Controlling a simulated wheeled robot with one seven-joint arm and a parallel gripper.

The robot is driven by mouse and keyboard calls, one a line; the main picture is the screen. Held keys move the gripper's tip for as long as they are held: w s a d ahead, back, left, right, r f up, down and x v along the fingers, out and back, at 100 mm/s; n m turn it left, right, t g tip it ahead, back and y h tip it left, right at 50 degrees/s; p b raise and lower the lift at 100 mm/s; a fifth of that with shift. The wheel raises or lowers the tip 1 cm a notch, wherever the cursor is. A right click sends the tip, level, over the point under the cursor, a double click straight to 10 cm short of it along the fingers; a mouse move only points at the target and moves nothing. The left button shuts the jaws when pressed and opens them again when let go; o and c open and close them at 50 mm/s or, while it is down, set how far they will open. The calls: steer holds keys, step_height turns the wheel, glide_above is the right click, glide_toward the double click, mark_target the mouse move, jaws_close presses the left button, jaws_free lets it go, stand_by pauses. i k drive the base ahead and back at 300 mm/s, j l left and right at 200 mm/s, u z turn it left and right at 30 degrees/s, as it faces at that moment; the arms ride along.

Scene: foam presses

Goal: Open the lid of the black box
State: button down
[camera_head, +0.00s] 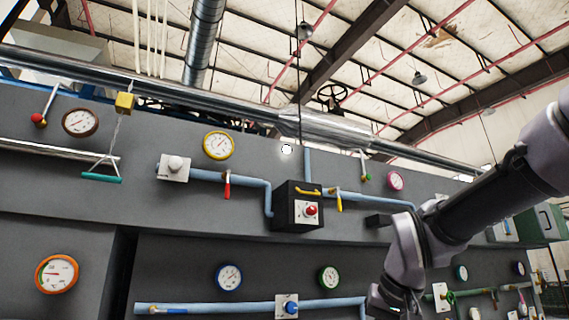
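The black box (283,211) is mounted on the grey wall near the middle of the head view. A yellow handle (308,191) sits along its upper front edge. A white plate with a red button (311,210) shows on its front. I cannot make out a lid seam or tell how far the lid stands open. My arm comes in from the right, bends, and runs down to the bottom edge, right of and below the box, apart from it. My gripper's fingers are not visible.
Blue pipes (228,178) with a red lever (227,186) and a yellow lever (339,201) flank the box. A dark block (378,221) shows between box and arm. Several gauges line the wall. A yellow block (125,102) and a teal handle (102,178) hang at left.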

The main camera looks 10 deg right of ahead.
mark_target(290, 187)
steer(key=i+l+u, duration=0.25)
steer(key=i+l, duration=0.25)
steer(key=i+l+u, duration=0.25)
steer(key=i+l, duration=0.4)
steer(key=k, duration=0.8)
